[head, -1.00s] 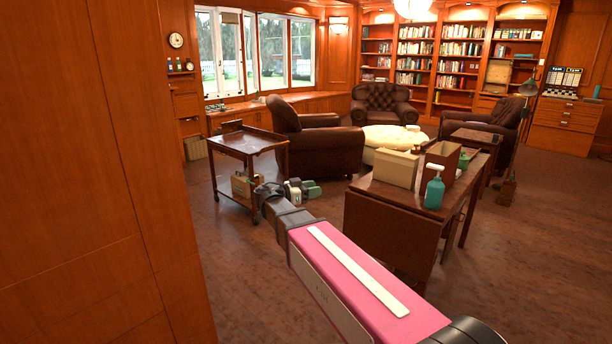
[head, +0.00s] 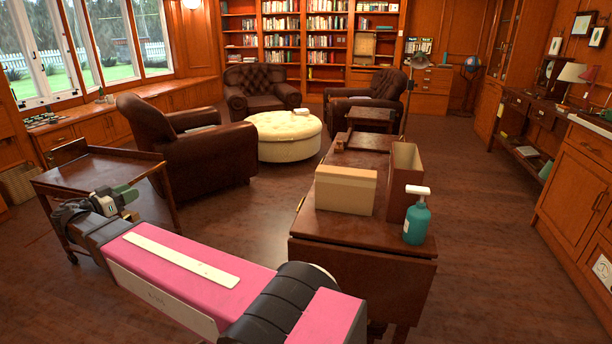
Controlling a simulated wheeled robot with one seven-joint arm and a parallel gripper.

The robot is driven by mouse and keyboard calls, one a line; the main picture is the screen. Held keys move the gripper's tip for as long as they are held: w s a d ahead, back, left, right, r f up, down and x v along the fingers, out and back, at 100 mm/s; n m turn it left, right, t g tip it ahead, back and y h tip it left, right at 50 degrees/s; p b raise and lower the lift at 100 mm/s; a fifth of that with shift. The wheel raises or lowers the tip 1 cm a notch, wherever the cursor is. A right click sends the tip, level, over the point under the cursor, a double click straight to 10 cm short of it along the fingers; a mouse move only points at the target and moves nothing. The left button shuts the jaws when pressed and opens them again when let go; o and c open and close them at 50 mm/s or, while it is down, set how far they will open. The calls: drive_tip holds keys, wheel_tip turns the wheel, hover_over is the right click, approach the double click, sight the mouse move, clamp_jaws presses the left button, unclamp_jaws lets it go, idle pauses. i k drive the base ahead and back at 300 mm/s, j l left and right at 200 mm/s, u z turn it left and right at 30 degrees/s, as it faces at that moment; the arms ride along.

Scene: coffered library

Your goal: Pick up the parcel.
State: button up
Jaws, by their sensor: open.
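A closed beige box (head: 346,190), which looks like the parcel, sits upright on the dark wooden drop-leaf table (head: 340,250). A thin line runs around it below its top. My gripper (head: 70,212) is at the far left end of my pink arm, beside the wooden trolley and well away from the beige box. It is open. It is small and dark here, and its fingertips are hard to make out. Nothing is clearly seen between them.
A taller brown open box (head: 404,180) and a teal pump bottle (head: 416,220) stand right of the beige box. The trolley (head: 100,168), armchair (head: 195,150) and cream ottoman (head: 284,138) lie left and behind. Floor (head: 490,260) is clear to the right.

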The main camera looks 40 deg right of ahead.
sight(351, 190)
drive_tip(key=i, duration=0.9)
drive_tip(key=j+z, duration=0.85)
drive_tip(key=k+j+z, duration=0.1)
drive_tip(key=z, duration=0.25)
drive_tip(key=k+j+z, duration=0.15)
drive_tip(key=z, duration=0.2)
drive_tip(key=k+l+z, duration=0.1)
drive_tip(key=l+z, duration=0.6)
drive_tip(key=z, duration=0.15)
